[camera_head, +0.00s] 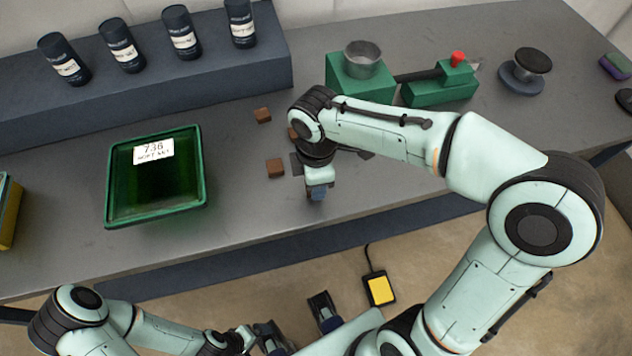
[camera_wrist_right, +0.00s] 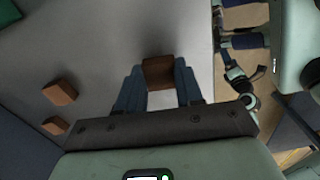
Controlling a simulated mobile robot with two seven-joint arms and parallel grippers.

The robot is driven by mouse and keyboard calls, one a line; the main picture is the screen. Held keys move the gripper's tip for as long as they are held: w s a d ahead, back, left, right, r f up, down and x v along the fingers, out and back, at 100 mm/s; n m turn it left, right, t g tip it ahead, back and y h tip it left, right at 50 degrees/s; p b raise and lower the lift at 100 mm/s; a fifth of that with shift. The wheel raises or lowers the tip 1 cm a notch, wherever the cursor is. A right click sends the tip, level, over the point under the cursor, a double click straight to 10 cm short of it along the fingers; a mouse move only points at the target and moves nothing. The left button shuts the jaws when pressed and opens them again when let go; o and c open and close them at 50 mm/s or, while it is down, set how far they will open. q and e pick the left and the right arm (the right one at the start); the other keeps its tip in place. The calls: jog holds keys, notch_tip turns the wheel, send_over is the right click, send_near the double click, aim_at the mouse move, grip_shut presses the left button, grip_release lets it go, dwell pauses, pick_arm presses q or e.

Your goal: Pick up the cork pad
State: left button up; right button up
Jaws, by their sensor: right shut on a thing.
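Small brown cork pads lie on the grey bench. In the head view one (camera_head: 263,115) is behind, one (camera_head: 276,168) is nearer, and another (camera_head: 292,133) is partly hidden by my right arm. Two loose pads (camera_wrist_right: 59,91) (camera_wrist_right: 54,126) show at left there. My left gripper (camera_head: 298,323) is empty, fingers apart, low in front of the bench.
A green bin (camera_head: 111,190) labelled 736 stands left of the pads. Several dark canisters (camera_head: 122,45) stand on a raised block (camera_head: 250,75) behind. A green fixture (camera_head: 345,88) with a metal cup and a red-knobbed green part (camera_head: 440,90) stand behind my right arm.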

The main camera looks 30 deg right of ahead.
pick_arm(q)
jog(key=r+p, duration=0.1)
jog(key=w+r+p, duration=0.1)
jog(key=r+p, duration=0.1)
jog(key=r, duration=0.1)
jog(key=shift+w+r+p, duration=0.1)
jog(key=shift+w+p, duration=0.2)
jog(key=shift+p, duration=0.05)
pick_arm(e)
notch_tip(320, 180, up, 18)
jog(key=shift+r, duration=0.25)
